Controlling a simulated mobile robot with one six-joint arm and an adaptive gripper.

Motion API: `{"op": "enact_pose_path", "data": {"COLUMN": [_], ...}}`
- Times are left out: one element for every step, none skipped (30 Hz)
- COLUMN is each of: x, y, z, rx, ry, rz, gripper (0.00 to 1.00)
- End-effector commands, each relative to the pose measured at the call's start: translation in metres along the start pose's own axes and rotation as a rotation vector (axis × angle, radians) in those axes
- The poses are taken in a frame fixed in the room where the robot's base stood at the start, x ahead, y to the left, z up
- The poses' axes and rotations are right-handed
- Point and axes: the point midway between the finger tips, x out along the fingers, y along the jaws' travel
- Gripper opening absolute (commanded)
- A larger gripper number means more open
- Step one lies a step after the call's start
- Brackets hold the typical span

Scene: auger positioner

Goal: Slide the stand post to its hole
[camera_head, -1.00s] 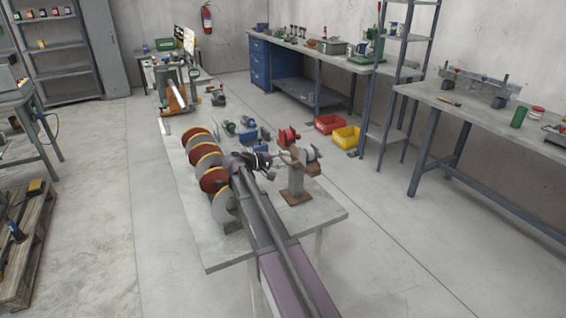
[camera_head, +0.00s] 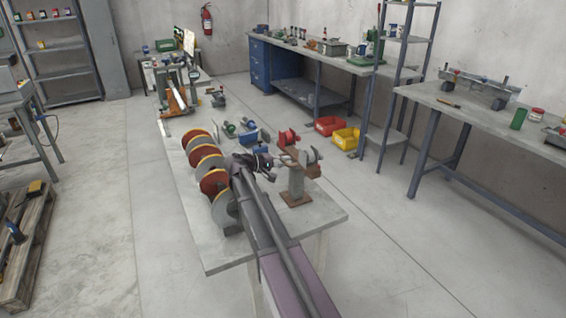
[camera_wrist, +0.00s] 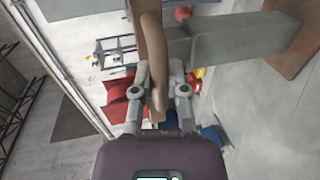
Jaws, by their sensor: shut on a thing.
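The stand post (camera_head: 297,180) is a grey upright on a square brown base plate (camera_head: 296,199), with a brown fork-like top. It stands near the right edge of the long grey table. In the wrist view the grey post (camera_wrist: 235,38) runs to the right toward its brown plate (camera_wrist: 300,30). My gripper (camera_wrist: 158,95) is shut on the brown top piece (camera_wrist: 154,45) of the stand. In the head view my gripper (camera_head: 270,163) is at the left of the stand's top. I cannot make out the hole in either view.
Several red and grey auger discs (camera_head: 212,182) line the table's left side, left of my arm. Small blue and green parts (camera_head: 246,136) and a red part (camera_head: 287,138) lie behind. The table's front right corner (camera_head: 325,218) is bare.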

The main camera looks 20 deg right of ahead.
Motion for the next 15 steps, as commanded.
{"op": "enact_pose_path", "data": {"x": [-0.001, -0.002, -0.003, -0.003, -0.004, -0.005, -0.005, -0.006, -0.006, -0.007, -0.007, -0.007, -0.007, -0.007, -0.007], "y": [0.01, 0.013, 0.016, 0.019, 0.022, 0.026, 0.028, 0.031, 0.033, 0.035, 0.037, 0.038, 0.039, 0.039, 0.04], "z": [-0.002, -0.002, -0.002, -0.002, -0.002, -0.002, -0.002, -0.002, -0.002, -0.002, -0.002, -0.002, -0.002, -0.002, -0.002], "rx": [-0.001, -0.001, -0.001, -0.001, -0.001, -0.001, -0.001, -0.001, -0.001, -0.001, -0.001, -0.001, -0.001, -0.001, -0.001], "ry": [0.001, 0.001, 0.002, 0.002, 0.002, 0.002, 0.002, 0.002, 0.003, 0.003, 0.003, 0.003, 0.003, 0.003, 0.003], "rz": [0.01, 0.011, 0.012, 0.012, 0.013, 0.013, 0.013, 0.014, 0.014, 0.014, 0.014, 0.014, 0.014, 0.014, 0.014], "gripper": [0.0, 0.0, 0.0, 0.0, 0.0, 0.0, 0.0, 0.0, 0.0, 0.0, 0.0, 0.0, 0.0, 0.0, 0.0]}}
